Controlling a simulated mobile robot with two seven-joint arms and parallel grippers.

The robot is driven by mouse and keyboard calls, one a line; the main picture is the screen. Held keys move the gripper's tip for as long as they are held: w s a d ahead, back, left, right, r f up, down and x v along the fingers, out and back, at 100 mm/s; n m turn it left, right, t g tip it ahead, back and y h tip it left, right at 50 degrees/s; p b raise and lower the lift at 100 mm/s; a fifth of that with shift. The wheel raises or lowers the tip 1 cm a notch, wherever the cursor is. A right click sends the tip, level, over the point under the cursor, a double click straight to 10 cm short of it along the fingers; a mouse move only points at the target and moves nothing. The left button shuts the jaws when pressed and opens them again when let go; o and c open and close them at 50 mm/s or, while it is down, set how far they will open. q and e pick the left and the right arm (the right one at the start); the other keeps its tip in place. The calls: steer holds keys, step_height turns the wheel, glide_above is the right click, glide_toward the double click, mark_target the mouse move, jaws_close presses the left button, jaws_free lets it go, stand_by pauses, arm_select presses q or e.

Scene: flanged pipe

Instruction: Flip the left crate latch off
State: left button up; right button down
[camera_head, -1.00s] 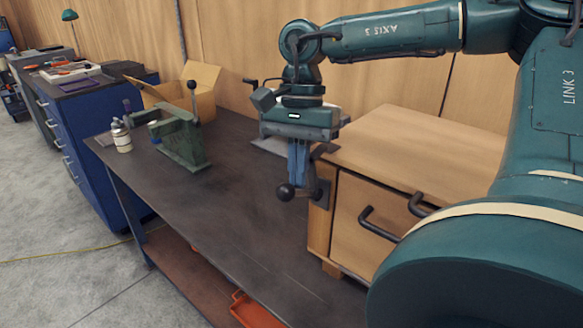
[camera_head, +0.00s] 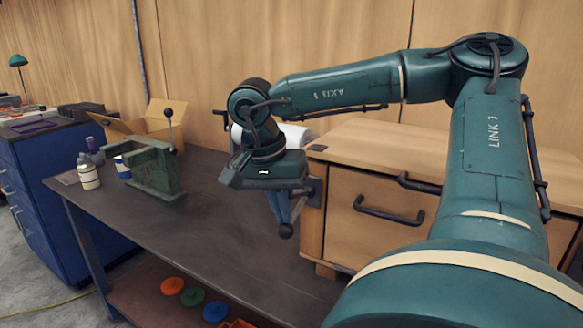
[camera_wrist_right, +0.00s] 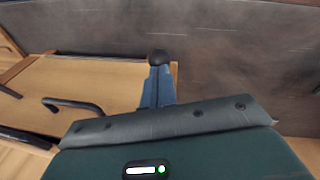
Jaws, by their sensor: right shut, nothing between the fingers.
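The wooden crate (camera_head: 340,240) stands on the right of the bench, with its front facing me. The latch's lever is mostly hidden behind the fingers. My left gripper is out of view.
Black bar handles (camera_head: 388,214) stick out from the crate's front. A green vise (camera_head: 155,172), a bottle (camera_head: 88,172) and an open cardboard box (camera_head: 150,125) stand on the bench's left. A white roll (camera_head: 290,136) lies behind my gripper. The bench middle is clear.

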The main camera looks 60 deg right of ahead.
steer(key=shift+b+x, duration=0.5)
steer(key=shift+x, duration=0.55)
steer(key=shift+w+d+f+b, duration=0.2)
steer(key=shift+f+b, duration=0.1)
steer(key=shift+f, duration=0.2)
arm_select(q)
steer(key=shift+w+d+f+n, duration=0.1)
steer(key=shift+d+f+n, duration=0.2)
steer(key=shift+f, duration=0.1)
arm_select(e)
steer(key=shift+f, duration=0.1)
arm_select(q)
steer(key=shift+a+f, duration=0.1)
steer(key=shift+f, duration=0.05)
arm_select(e)
steer(key=shift+s+a+f, duration=0.1)
steer(key=shift+s+f, duration=0.05)
steer(key=shift+f, duration=0.1)
steer(key=shift+r, duration=0.1)
